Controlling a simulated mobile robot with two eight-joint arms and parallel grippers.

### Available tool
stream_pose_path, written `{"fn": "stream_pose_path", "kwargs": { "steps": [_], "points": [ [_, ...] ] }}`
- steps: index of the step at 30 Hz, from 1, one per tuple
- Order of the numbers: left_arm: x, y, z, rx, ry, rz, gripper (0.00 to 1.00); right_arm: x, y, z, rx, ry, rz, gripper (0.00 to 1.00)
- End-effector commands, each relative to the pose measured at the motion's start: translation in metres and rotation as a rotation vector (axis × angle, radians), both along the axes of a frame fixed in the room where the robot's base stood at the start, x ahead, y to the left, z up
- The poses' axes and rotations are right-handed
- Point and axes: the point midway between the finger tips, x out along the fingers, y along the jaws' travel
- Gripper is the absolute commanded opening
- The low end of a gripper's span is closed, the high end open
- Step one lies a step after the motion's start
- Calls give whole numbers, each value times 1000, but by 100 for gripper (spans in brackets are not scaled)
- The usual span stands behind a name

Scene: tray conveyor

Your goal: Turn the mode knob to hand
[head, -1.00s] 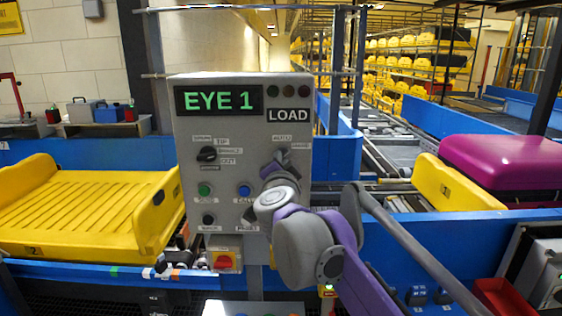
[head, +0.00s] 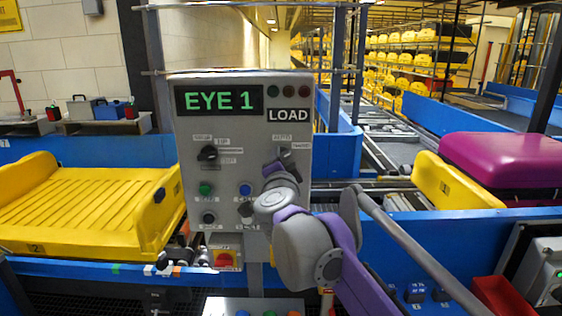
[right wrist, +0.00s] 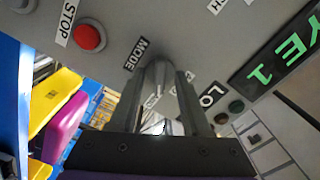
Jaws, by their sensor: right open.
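The mode knob (head: 286,154) is at the upper right of the grey control panel, below the LOAD label. My right gripper (head: 279,164) is in front of it and partly hides it. In the right wrist view, the MODE label shows beside the grey knob (right wrist: 156,76). The fingers of my open right gripper (right wrist: 160,92) stand on either side of the knob. I cannot tell whether they touch it. The knob's pointer and some position labels are too hidden or small to read. My left gripper is not in view.
The panel (head: 233,130) shows EYE 1 on its display (head: 218,99) and has several other knobs and buttons. A red STOP button (right wrist: 89,38) shows in the right wrist view. A yellow tray (head: 70,210) is at left, and a purple case (head: 505,163) at right.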

Motion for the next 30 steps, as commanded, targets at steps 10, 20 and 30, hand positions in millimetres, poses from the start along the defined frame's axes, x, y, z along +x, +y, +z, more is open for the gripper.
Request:
{"fn": "stream_pose_path", "kwargs": {
  "steps": [10, 20, 30],
  "points": [
    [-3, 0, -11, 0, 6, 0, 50, -48, 1, -2, 1, 1, 3, 48],
    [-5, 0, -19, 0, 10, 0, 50, -101, 1, -1, 1, 1, 2, 48],
    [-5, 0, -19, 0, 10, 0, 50, -108, 0, 0, 0, 0, 0, 48]
  ]
}}
